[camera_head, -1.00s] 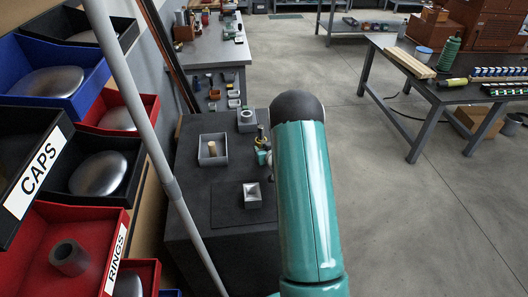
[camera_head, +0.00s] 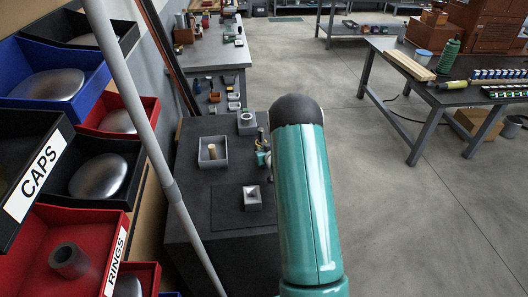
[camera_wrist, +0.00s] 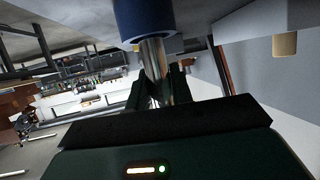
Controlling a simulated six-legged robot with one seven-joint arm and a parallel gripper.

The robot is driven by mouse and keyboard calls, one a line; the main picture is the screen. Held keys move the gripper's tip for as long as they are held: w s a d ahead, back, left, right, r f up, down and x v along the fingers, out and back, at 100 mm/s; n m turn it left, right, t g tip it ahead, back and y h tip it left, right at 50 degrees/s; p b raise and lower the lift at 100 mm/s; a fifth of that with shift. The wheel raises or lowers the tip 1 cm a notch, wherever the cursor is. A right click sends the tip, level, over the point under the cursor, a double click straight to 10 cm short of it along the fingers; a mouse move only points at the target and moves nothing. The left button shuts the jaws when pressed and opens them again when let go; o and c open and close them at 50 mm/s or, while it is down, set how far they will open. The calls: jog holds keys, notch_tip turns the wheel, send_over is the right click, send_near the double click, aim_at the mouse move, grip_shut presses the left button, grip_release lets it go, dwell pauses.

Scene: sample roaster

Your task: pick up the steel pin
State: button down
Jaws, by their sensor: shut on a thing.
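The steel pin (camera_wrist: 153,58) is a shiny metal cylinder in the wrist view. My gripper (camera_wrist: 159,84) is shut on it, with a dark finger on each side of its lower part. The pin's upper end meets a dark blue round piece (camera_wrist: 145,20); I cannot tell whether the two are joined or only touching. In the head view my teal arm covers the gripper and the pin.
A grey tray (camera_head: 224,159) with a tan peg (camera_head: 212,151) and a small square block (camera_head: 252,198) sit on the dark bench (camera_head: 195,215). Bins labelled CAPS and RINGS (camera_head: 70,225) line the left, behind a grey pole (camera_head: 150,130). Open floor (camera_head: 415,230) lies right.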

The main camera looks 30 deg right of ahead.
jog(key=shift+r, duration=0.5)
notch_tip(320, 180, up, 2)
jog(key=shift+r, duration=0.1)
jog(key=s+a+r, duration=0.6)
jog(key=s+r, duration=0.3)
jog(key=s, duration=0.3)
jog(key=shift+s+r, duration=0.25)
jog(key=shift+s, duration=0.1)
jog(key=shift+s+a, duration=0.1)
